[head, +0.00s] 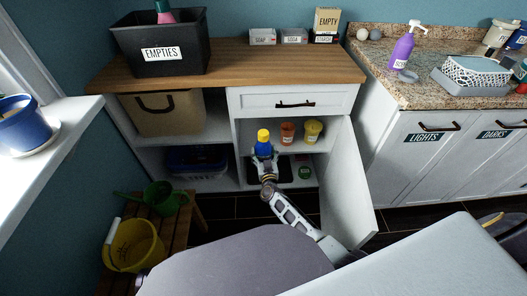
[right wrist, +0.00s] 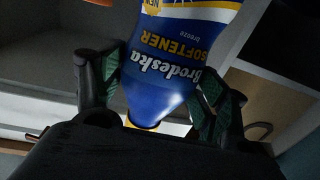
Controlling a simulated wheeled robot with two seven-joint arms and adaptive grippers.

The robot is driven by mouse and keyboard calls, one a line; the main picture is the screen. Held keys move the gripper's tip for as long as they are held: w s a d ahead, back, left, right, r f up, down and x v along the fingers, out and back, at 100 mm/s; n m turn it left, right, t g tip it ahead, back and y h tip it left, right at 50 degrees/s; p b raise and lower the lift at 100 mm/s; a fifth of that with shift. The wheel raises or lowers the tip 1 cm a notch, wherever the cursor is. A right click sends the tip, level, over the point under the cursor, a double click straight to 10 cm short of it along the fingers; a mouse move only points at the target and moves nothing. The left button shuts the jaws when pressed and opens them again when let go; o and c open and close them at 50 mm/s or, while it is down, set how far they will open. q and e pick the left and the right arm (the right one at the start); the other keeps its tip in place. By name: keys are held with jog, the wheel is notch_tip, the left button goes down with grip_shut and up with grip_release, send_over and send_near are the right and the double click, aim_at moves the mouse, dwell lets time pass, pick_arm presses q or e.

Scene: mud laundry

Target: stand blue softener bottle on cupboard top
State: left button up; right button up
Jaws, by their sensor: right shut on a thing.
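The blue softener bottle (head: 264,147), with a yellow cap, is upright in the head view, at the open right side of the cupboard below the drawer. My right gripper (head: 264,160) is shut on it. In the right wrist view the bottle (right wrist: 170,75) lies between the two green-padded fingers of the right gripper (right wrist: 157,92), its label upside down. The wooden cupboard top (head: 225,68) is above and behind the bottle. My left gripper is not in view.
A black "EMPTIES" crate (head: 200,58) fills the top's left part; small labelled boxes (head: 293,36) stand at its back right. The middle and front right are clear. The drawer (head: 292,101) is shut. The white door (head: 349,185) stands open. Orange (head: 287,133) and yellow (head: 312,131) tubs are on the shelf.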

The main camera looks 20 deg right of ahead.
jog(key=shift+w+a+r, duration=0.1)
jog(key=shift+r, duration=0.2)
